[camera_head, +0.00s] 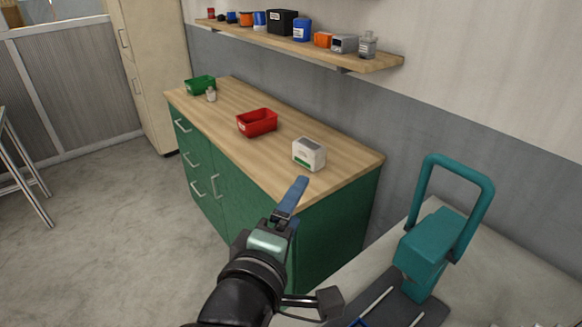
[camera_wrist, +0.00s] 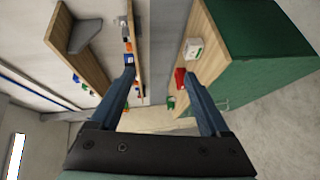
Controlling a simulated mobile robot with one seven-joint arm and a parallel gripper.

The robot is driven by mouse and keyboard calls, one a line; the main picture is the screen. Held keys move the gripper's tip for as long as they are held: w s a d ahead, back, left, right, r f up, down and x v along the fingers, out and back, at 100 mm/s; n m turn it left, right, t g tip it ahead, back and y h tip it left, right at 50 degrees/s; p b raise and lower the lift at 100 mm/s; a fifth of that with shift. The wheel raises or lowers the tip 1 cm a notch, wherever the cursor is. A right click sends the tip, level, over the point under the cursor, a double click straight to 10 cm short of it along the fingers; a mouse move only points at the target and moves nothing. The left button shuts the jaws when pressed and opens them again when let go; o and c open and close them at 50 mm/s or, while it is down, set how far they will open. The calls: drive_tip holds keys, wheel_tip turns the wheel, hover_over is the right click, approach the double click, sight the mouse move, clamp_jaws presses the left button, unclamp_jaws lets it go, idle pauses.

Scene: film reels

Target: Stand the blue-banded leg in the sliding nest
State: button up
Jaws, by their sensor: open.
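My gripper (camera_head: 291,195) is raised in the air in front of the green cabinet, its blue fingers pointing away. In the wrist view my gripper (camera_wrist: 159,73) is open, with nothing between its fingers. No blue-banded leg can be made out for certain. At the bottom edge of the head view a small blue piece (camera_head: 361,322) shows, cut off by the frame. Near it is a dark plate (camera_head: 432,312) with thin pale rods, on the grey table at lower right. I cannot tell whether this is the sliding nest.
A teal block with a tall handle (camera_head: 424,248) stands on the grey table (camera_head: 520,275). The green cabinet's wooden top (camera_head: 225,110) holds a red bin (camera_head: 257,123), a green bin (camera_head: 199,86) and a white box (camera_head: 309,154). A wall shelf (camera_head: 350,58) carries several containers.

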wheel_tip(320, 180, up, 18)
drive_tip(key=s+f+m+t+y, duration=0.1)
drive_tip(key=m+t+y, duration=0.1)
drive_tip(key=m+t, duration=0.4)
drive_tip(key=s+r+m+t+y, duration=0.1)
drive_tip(key=s+r+m+t, duration=0.2)
drive_tip(key=s+r, duration=0.2)
drive_tip(key=s+r+m+t+y, duration=0.2)
drive_tip(key=s+r+m+t, duration=0.1)
drive_tip(key=r, duration=0.9)
drive_tip(key=shift+s+a+r+m, duration=0.2)
drive_tip(key=shift+s+m, duration=0.3)
drive_tip(key=shift+s, duration=0.7)
